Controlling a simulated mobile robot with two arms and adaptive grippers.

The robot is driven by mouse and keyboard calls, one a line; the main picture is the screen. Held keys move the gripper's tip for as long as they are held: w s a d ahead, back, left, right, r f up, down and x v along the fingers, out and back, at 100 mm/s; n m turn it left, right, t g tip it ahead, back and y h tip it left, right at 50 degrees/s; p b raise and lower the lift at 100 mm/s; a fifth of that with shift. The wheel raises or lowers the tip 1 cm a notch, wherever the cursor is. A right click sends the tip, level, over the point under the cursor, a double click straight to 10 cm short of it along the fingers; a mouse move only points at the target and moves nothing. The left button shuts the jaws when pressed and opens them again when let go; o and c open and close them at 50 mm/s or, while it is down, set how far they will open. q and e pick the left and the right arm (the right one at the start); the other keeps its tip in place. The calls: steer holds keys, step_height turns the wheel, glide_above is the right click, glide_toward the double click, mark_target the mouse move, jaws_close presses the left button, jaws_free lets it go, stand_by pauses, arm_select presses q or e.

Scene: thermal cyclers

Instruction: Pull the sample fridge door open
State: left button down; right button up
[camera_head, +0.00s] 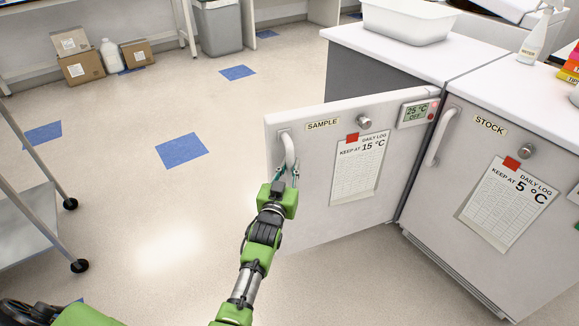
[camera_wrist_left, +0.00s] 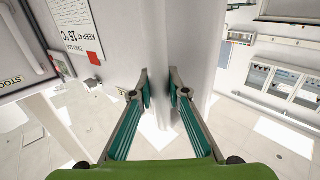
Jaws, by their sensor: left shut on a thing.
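The sample fridge door (camera_head: 311,197) is a pale panel labelled "SAMPLE". It stands swung out from the counter front, with its hinge side at the right next to the stock fridge. Its curved handle (camera_head: 288,148) is near the door's free left edge. My left gripper (camera_head: 285,173) is shut around the lower part of this handle. In the left wrist view my left gripper (camera_wrist_left: 161,92) has its two teal-padded fingers on either side of the pale handle. The inside of the fridge is mostly hidden behind the door. My right gripper is not in view.
The closed stock fridge (camera_head: 475,220) adjoins at the right. A white tub (camera_head: 408,20) and a spray bottle (camera_head: 534,38) stand on the counter. A wheeled cart (camera_head: 28,225) stands at the left. The floor left of the door is clear. Boxes (camera_head: 80,66) sit at the back.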

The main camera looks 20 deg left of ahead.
arm_select(q)
steer(key=shift+s+a, duration=0.1)
steer(key=shift+a, duration=0.15)
steer(key=c, duration=2.4)
jaws_free()
steer(key=shift+f, duration=0.1)
steer(key=o, duration=0.4)
steer(key=shift+s+a, duration=0.1)
steer(key=shift+o, duration=0.2)
steer(key=shift+d, duration=0.2)
steer(key=s+d, duration=0.1)
steer(key=s, duration=1.1)
steer(key=shift+d, duration=0.1)
